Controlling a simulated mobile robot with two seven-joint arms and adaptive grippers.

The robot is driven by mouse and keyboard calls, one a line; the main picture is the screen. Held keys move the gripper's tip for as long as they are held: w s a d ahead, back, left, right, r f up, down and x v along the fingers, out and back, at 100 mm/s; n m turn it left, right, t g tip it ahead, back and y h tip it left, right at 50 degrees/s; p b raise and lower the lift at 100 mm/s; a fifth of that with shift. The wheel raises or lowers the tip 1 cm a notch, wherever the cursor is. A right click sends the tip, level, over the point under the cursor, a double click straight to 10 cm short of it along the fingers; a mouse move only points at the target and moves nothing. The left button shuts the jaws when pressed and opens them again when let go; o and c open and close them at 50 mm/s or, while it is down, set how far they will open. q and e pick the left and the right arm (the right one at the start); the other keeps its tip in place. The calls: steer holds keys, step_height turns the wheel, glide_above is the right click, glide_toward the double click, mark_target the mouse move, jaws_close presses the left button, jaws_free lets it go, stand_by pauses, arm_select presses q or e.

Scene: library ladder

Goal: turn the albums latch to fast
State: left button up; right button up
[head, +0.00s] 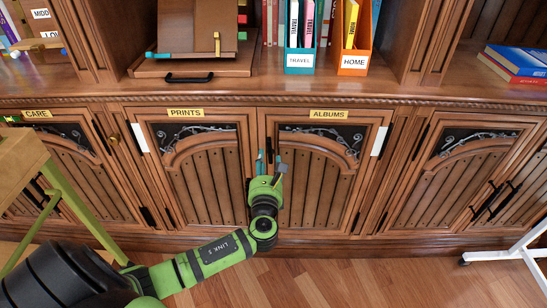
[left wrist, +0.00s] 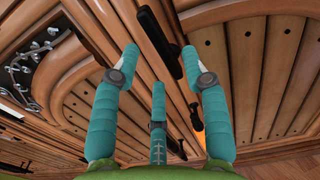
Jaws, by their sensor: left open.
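The albums door (head: 318,190) is the closed carved cabinet door under the yellow ALBUMS label (head: 328,115). My left gripper (head: 268,163) is in front of its left edge, by the seam with the prints door. Its teal fingers are spread and empty, and they show in the left wrist view (left wrist: 160,85). There a dark bar (left wrist: 155,35) and a second dark upright fitting (left wrist: 190,65) stand on the wood beyond the fingers. I cannot tell which of them is the albums latch, or how it is turned. The gripper covers part of the seam in the head view. My right gripper is out of view.
The prints door (head: 196,185) is closed to the left. A counter above holds a turquoise travel file (head: 299,60) and an orange home file (head: 352,62). A green-legged wooden stand (head: 75,205) is at left, and a white wheeled frame (head: 520,252) at right. Floor between is clear.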

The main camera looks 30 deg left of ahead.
mark_target(270, 151)
arm_select(q)
steer(key=x, duration=0.3)
steer(key=shift+w+a, duration=0.1)
steer(key=shift+w, duration=0.15)
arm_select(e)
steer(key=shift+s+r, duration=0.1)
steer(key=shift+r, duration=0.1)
arm_select(q)
steer(key=shift+c, duration=0.4)
jaws_close()
